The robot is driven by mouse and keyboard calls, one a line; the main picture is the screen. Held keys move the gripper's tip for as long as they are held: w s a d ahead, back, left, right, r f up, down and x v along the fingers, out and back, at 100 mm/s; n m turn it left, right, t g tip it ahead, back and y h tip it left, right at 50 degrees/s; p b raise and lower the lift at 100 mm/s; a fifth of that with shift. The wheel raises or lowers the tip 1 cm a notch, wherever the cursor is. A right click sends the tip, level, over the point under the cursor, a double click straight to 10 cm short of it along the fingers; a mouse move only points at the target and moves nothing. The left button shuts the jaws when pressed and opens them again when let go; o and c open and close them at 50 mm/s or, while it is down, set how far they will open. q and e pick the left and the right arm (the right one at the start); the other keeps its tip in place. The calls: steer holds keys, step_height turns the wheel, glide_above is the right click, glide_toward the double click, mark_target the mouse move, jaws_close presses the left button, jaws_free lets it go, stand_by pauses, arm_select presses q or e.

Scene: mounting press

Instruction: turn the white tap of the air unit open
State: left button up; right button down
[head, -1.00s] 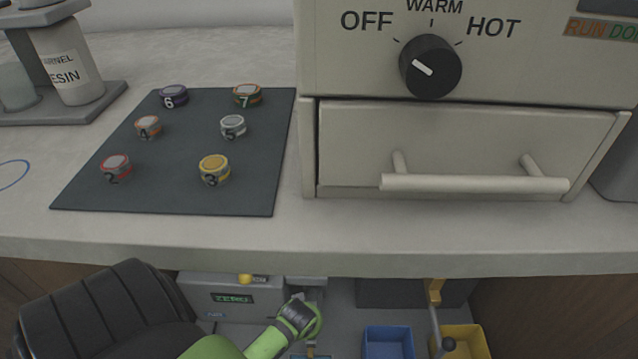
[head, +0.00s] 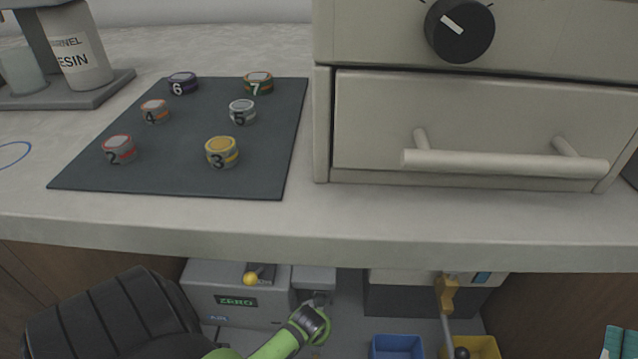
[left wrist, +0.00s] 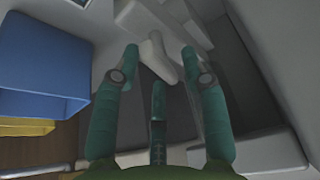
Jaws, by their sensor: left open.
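The white tap (left wrist: 158,55) shows in the left wrist view as a pale, rounded lever, beneath a light block. My left gripper (left wrist: 160,62) is open, with its teal fingers on either side of the tap's near end; I cannot tell whether they touch it. In the head view my green left wrist reaches under the counter, just below a small grey block (head: 314,278) beside the box marked ZERO (head: 232,292). The wrist hides the left fingers there. Teal fingers of my right gripper (head: 619,341) show at the lower right edge, partly cut off.
A blue bin (head: 397,346) and a yellow bin (head: 487,349) stand right of the left wrist. A brass fitting with a lever (head: 446,296) hangs above them. The counter (head: 400,230) overhangs this space. It carries a dark mat (head: 265,180) with numbered pucks and the press drawer (head: 380,120).

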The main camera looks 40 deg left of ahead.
arm_select(q)
steer(key=shift+w+a+f, duration=0.1)
steer(key=shift+w+f, duration=0.1)
steer(key=shift+f, duration=0.35)
arm_select(e)
steer(key=shift+s+a+r+n+t+y, duration=0.1)
steer(key=shift+s+r+n+t+y, duration=0.3)
steer(key=shift+s+r+y, duration=0.45)
steer(key=shift+s+r+n+t+y, duration=0.3)
steer(key=shift+s+r+t+y, duration=0.1)
steer(key=shift+s+r+y, duration=0.45)
